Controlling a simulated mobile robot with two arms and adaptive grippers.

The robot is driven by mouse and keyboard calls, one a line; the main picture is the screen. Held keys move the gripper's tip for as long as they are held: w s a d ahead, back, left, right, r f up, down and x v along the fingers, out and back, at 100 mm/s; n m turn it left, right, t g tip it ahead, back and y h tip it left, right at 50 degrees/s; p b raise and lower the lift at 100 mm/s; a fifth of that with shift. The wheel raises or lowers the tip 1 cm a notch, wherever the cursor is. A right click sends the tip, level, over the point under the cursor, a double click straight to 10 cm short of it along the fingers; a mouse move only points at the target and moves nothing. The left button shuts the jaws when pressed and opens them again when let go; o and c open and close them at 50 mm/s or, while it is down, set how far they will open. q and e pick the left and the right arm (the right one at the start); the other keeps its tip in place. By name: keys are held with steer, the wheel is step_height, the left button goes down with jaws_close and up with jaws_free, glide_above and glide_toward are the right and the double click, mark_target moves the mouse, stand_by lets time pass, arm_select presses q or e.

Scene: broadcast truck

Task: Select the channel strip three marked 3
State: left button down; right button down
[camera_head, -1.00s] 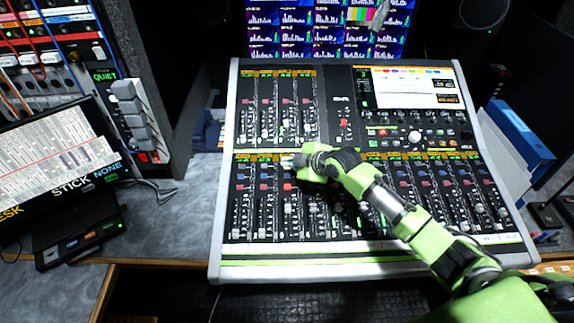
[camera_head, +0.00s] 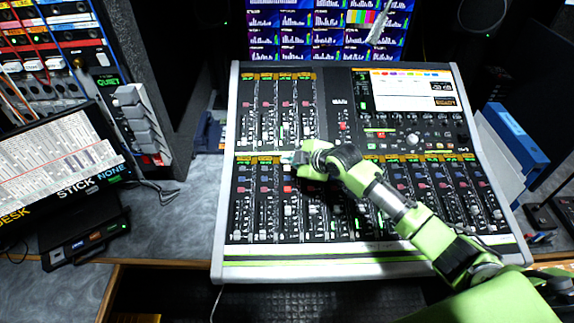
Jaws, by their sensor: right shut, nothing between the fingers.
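The mixing console (camera_head: 375,262) fills the middle of the desk, with an upper and a lower bank of channel strips. The third strip from the left in the lower bank (camera_head: 290,215) has a lit red button near its top. Strip numbers are too small to read. My right gripper (camera_head: 287,160) is shut and empty, its fingertips at the top of that third strip. I cannot tell whether they touch the surface. The gripper and forearm hide the tops of the neighbouring strips to the right. My left gripper is not in view.
A tilted screen (camera_head: 60,165) and a small black box (camera_head: 85,240) stand left of the console. A patch rack (camera_head: 65,50) is behind them. A blue binder (camera_head: 517,135) stands at the right. Multi-picture monitors (camera_head: 325,30) are behind. Bare grey desk shows at left.

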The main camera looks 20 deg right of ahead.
mark_target(288, 174)
steer(key=r+p, duration=0.3)
steer(key=r, duration=0.1)
steer(key=shift+s, duration=0.3)
steer(key=shift+a+f, duration=0.1)
stand_by(0.4)
